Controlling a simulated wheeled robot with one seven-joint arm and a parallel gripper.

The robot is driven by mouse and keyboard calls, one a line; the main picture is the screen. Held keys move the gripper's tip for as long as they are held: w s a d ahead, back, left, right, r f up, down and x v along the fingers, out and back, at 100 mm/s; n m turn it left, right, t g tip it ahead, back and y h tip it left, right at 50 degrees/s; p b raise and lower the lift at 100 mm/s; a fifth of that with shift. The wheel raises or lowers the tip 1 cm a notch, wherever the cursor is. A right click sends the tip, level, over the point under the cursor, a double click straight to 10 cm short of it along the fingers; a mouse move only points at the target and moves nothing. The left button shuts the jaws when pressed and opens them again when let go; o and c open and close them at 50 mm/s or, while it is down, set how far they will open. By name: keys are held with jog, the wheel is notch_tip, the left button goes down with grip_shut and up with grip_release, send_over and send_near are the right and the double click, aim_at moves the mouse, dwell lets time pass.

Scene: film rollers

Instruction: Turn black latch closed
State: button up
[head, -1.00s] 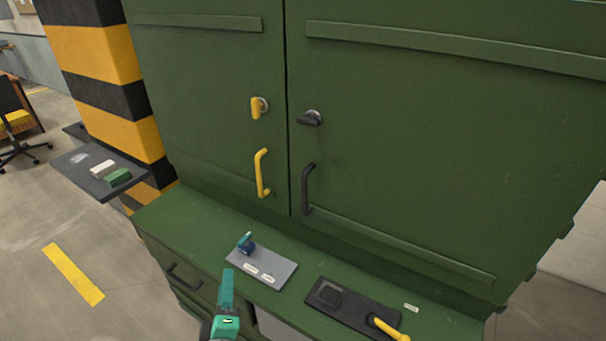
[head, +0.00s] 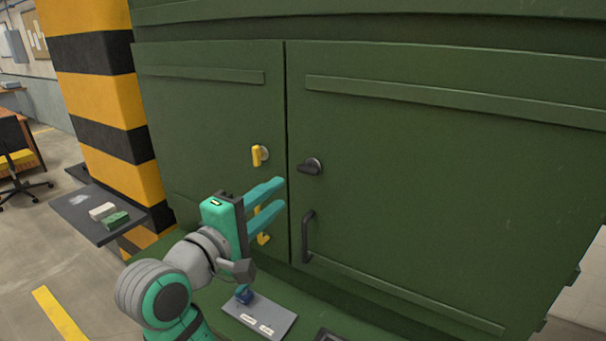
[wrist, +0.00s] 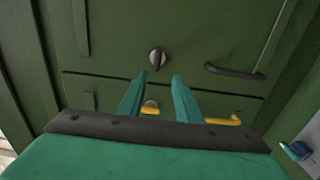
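The black latch (head: 311,166) is on the right green cabinet door, near the seam between the doors, above the black handle (head: 308,236). It sits on a round silver base, and its lever points left, roughly horizontal in the head view. In the wrist view the black latch (wrist: 157,59) is ahead of the fingertips, near the middle. My gripper (head: 282,194) is open and empty, to the left of and slightly below the latch, apart from it. In the wrist view my gripper (wrist: 156,78) has its two teal fingers spread.
A yellow latch (head: 257,156) and a yellow handle (head: 262,238), partly hidden by my gripper, are on the left door. A grey plate (head: 262,316) with a blue part lies on the ledge below. A striped pillar (head: 97,100) stands left.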

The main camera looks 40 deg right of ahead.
aim_at(306, 172)
jog(key=x, duration=1.1)
jog(key=shift+s+r, duration=0.25)
jog(key=shift+r, duration=0.1)
jog(key=shift+c, duration=0.7)
grip_shut()
